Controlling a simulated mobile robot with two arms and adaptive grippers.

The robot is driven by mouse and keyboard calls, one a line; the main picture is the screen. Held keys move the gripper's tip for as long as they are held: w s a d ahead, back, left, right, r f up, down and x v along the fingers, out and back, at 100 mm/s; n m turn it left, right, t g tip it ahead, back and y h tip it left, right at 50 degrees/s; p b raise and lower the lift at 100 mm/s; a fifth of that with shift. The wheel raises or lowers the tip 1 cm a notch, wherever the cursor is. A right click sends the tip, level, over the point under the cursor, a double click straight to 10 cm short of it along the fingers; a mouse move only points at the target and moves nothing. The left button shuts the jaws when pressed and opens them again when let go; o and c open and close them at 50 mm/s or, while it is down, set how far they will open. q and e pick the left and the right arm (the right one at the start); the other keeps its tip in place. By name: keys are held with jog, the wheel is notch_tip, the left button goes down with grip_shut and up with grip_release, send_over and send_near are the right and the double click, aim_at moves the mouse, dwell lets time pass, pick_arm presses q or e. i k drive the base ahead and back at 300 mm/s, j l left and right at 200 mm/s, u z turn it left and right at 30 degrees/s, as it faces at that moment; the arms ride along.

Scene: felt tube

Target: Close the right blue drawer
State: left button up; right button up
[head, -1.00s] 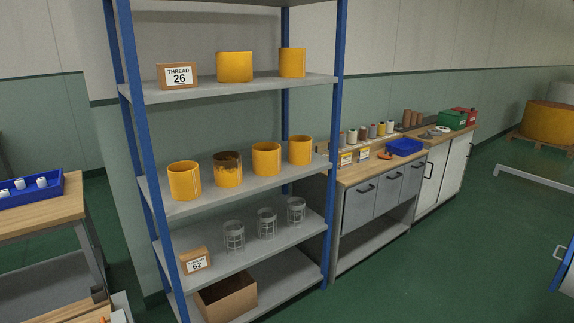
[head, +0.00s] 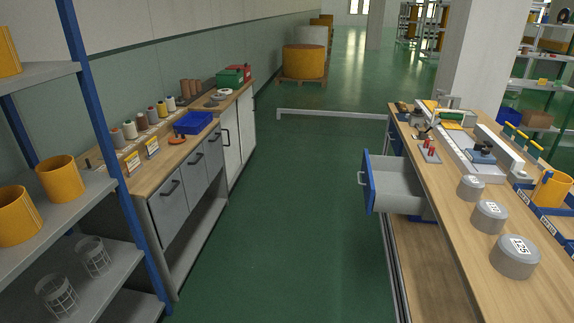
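A blue-fronted drawer (head: 368,182) stands pulled out from under the wooden workbench (head: 452,212) on the right of the head view. Its blue front with a handle faces left toward the aisle, and its grey inside shows, with nothing visible in it. A bit of blue (head: 393,145) under the bench farther back may be another drawer front; it is mostly hidden. Neither of my grippers is in view.
A green aisle floor (head: 315,230) lies clear between the bench and the grey-drawer cabinet (head: 178,190). A blue-post shelf (head: 92,130) stands close at left. A low grey rail (head: 330,114) crosses the far aisle. Grey weights (head: 515,256) sit on the bench.

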aim_at(392, 185)
jog(key=i+j+z, duration=0.25)
jog(key=i+z, duration=0.25)
jog(key=i+j+z, duration=0.2)
jog(key=j+z, duration=0.3)
jog(key=i+j+z, duration=0.1)
jog(key=i, duration=0.3)
jog(key=i+j+z, duration=0.1)
jog(key=i+j, duration=0.25)
jog(key=i+j+z, duration=0.1)
jog(key=i+j, duration=0.15)
jog(key=i, duration=0.25)
